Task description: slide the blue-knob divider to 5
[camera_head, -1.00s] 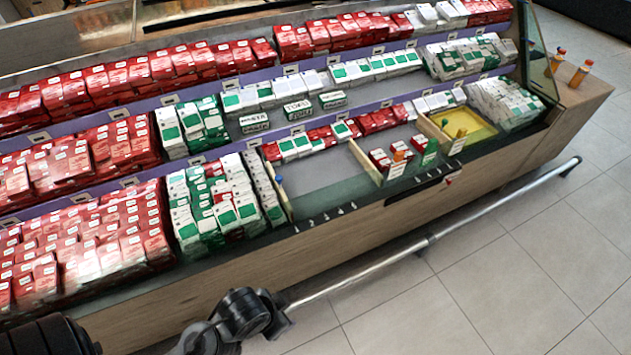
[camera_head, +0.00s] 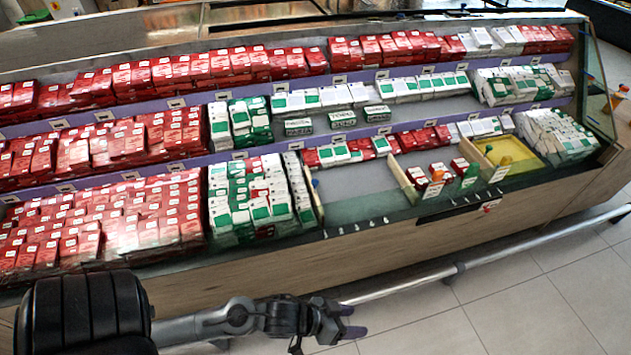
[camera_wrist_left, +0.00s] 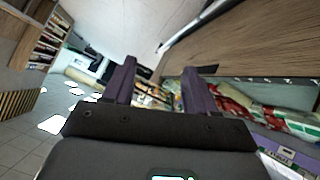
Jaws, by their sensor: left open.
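The blue-knob divider (camera_head: 315,205) stands in the lower shelf row, against the right side of a block of white and green cartons. Its blue knob (camera_head: 315,183) shows near the front. A row of small marks (camera_head: 356,228), too small to read surely, runs along the front edge to the right of the divider. My left gripper (camera_head: 351,321) is open and empty, below and in front of the shelf, apart from the divider. In the left wrist view its two purple fingers (camera_wrist_left: 160,88) are spread with nothing between them. My right gripper is out of view.
An empty grey bay (camera_head: 360,195) lies right of the divider, up to a pale divider (camera_head: 404,180). Red cartons with an orange knob (camera_head: 437,175) and a yellow tray (camera_head: 520,160) stand further right. A metal rail (camera_head: 400,291) runs along the front, near my left gripper.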

